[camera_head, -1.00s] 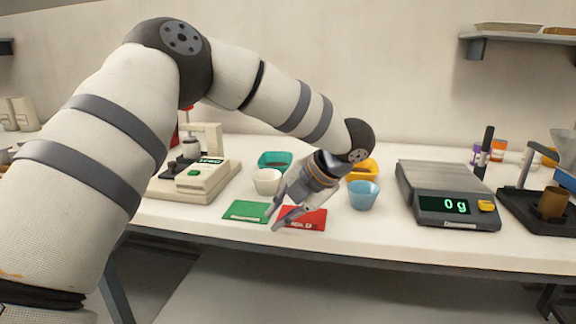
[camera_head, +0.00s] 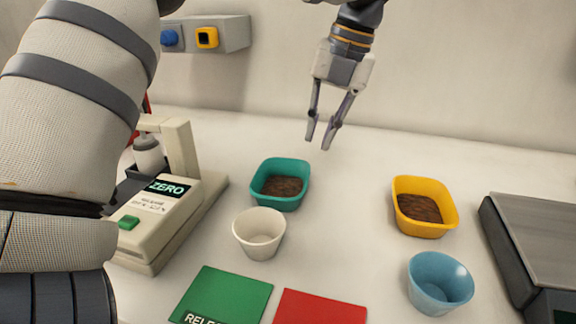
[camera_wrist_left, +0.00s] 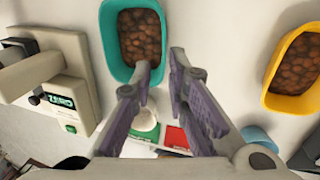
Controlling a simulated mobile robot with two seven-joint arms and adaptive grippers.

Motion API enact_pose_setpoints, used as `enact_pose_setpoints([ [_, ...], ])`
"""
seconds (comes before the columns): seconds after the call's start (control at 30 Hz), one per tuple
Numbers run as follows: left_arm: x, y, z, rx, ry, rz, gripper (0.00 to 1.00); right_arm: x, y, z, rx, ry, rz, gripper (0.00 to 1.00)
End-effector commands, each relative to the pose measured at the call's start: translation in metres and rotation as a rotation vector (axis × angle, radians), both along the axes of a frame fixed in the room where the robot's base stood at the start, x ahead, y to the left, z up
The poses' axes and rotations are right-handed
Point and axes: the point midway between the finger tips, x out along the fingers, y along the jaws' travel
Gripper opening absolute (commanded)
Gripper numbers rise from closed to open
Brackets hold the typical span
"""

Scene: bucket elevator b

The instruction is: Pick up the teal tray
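The teal tray (camera_head: 281,186) stands on the white bench behind the cream cup and holds brown granules. In the left wrist view the teal tray (camera_wrist_left: 106,45) is at the upper middle, left of centre. My left gripper (camera_head: 321,142) points down above the bench, a little behind and to the right of the tray in the head view. Its fingers are apart with nothing between them. In the left wrist view the left gripper (camera_wrist_left: 165,75) shows its fingers below and right of the tray, one fingertip overlapping the tray's near edge. My right gripper is not in view.
A cream cup (camera_head: 259,234) stands just in front of the teal tray. A yellow tray (camera_head: 446,221) of granules and a blue cup (camera_head: 440,284) stand to the right. Green (camera_head: 222,297) and red (camera_head: 318,308) cards lie in front. A device with a ZERO display (camera_head: 165,214) stands left; a scale (camera_head: 540,245) is right.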

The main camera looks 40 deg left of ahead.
Motion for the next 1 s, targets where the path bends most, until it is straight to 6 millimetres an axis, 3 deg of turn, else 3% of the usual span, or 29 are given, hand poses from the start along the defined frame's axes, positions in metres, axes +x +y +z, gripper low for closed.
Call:
enact_pose_setpoints([
  [0.13,-0.002,0.001,-0.009,-0.011,0.000,0.007,0.15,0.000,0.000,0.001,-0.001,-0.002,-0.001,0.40],
  [0.3,-0.008,0.008,-0.047,-0.010,0.000,0.006,0.15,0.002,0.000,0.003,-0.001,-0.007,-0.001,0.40],
  [0.7,-0.013,0.020,-0.110,-0.007,-0.002,0.006,0.15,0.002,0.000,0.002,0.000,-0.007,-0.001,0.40],
  [0.97,-0.013,0.021,-0.116,-0.008,-0.004,0.005,0.15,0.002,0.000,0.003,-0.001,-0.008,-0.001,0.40],
  [1.0,-0.013,0.021,-0.116,-0.008,-0.004,0.005,0.08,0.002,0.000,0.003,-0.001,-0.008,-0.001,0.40],
])
